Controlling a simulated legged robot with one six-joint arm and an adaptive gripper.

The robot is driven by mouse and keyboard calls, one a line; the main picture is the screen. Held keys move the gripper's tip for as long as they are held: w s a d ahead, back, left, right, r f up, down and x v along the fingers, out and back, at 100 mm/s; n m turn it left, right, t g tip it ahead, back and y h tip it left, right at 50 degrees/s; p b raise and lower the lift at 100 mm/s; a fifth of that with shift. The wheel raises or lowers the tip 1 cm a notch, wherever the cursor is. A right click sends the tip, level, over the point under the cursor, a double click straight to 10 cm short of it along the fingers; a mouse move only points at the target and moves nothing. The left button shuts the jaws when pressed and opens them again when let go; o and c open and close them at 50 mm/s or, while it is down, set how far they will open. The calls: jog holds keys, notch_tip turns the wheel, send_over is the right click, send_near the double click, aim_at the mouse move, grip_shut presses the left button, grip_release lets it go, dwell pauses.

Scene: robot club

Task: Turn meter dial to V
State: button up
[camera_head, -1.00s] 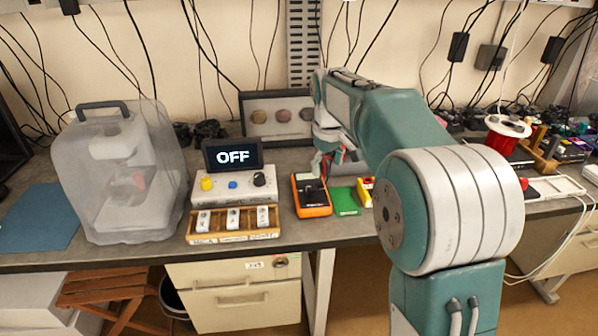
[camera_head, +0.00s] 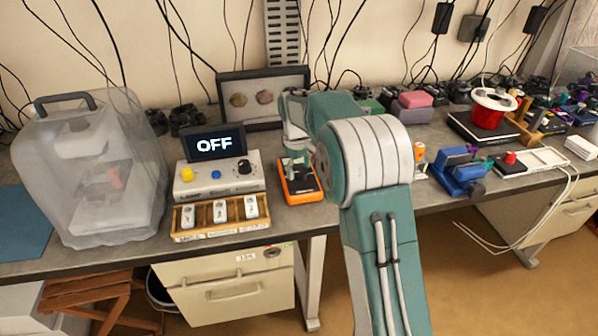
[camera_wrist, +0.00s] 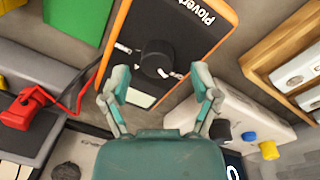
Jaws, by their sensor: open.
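The meter is an orange-edged, black-faced handheld unit (camera_head: 309,193) lying on the bench, partly hidden by my arm in the head view. In the wrist view it (camera_wrist: 187,40) lies tilted, with a round black dial (camera_wrist: 154,55) carrying a white mark, beside a pale display window. The markings around the dial are too small to read. My gripper (camera_wrist: 160,78) is open over the meter, with one finger on each side of the dial in the picture. I cannot tell whether the fingers touch it. In the head view my gripper (camera_head: 297,165) is mostly hidden.
Left of the meter stands a white control box (camera_head: 217,181) with a screen reading OFF (camera_head: 214,145), coloured buttons and a black knob. A wooden tray (camera_head: 220,215) with white pieces lies before it. A red clip (camera_wrist: 25,107) and green card (camera_wrist: 75,18) lie beside the meter.

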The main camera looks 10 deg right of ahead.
jog(key=shift+d+f, duration=0.1)
jog(key=shift+f, duration=0.5)
jog(key=shift+d, duration=0.1)
grip_shut()
jog(key=shift+f, duration=0.1)
jog(key=shift+m, duration=0.4)
jog(key=m, duration=0.3)
jog(key=shift+m, duration=0.3)
jog(key=shift+m+g, duration=0.3)
jog(key=shift+m, duration=1.9)
jog(key=shift+f, duration=0.1)
